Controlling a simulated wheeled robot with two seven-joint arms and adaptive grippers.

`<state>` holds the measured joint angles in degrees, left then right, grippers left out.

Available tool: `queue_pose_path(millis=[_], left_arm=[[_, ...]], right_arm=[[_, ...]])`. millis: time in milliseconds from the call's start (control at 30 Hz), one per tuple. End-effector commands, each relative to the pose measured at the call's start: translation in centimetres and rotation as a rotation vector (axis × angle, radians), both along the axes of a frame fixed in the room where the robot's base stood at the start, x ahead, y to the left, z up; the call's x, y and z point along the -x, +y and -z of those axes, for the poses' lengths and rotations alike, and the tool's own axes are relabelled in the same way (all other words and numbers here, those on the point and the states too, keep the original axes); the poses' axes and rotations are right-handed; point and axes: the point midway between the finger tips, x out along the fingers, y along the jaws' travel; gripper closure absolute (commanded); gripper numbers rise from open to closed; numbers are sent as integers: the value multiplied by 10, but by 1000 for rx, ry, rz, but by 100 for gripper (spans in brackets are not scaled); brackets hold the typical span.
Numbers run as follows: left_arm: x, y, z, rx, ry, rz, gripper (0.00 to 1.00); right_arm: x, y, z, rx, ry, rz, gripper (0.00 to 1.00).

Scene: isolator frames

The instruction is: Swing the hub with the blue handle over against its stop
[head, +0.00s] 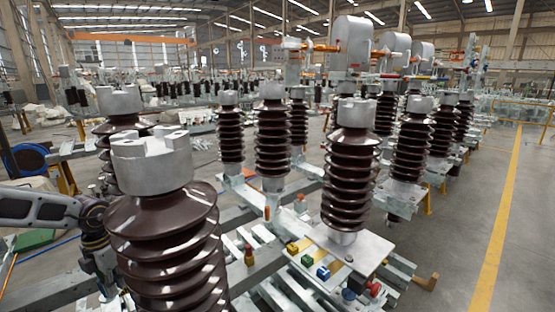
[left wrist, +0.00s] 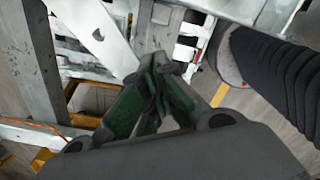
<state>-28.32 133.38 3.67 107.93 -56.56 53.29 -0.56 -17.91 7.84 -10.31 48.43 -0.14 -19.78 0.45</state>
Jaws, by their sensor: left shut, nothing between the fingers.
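A small blue piece (head: 323,272) sits by the front edge of the pale mounting plate (head: 345,248), beside a green piece (head: 307,261) and a yellow piece (head: 292,248). A darker blue round knob (head: 348,296) is lower right of them. I cannot tell which blue part is the hub's handle, nor make out the hub or its stop. My left gripper (head: 104,284) is low at the left, partly hidden by the near brown insulator and far from these pieces. In the left wrist view its green-padded fingers (left wrist: 157,72) are shut and empty. My right gripper is not in view.
The large brown ribbed insulator (head: 170,240) stands close beside my left arm; another (head: 352,180) stands on the plate. A red knob (head: 374,288) is at the plate's front right. Grey steel beams (head: 265,262) cross below. Open floor (head: 455,240) lies to the right.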

Motion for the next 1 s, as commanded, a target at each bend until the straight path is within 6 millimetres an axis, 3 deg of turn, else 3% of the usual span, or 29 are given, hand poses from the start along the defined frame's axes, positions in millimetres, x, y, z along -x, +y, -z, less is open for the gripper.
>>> queue_pose_path(millis=[267, 1000], left_arm=[[0, 0, -5, 0, -1, 0, 100], [0, 0, -50, 0, -1, 0, 100]], right_arm=[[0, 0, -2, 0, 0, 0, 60], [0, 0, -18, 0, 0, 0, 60]])
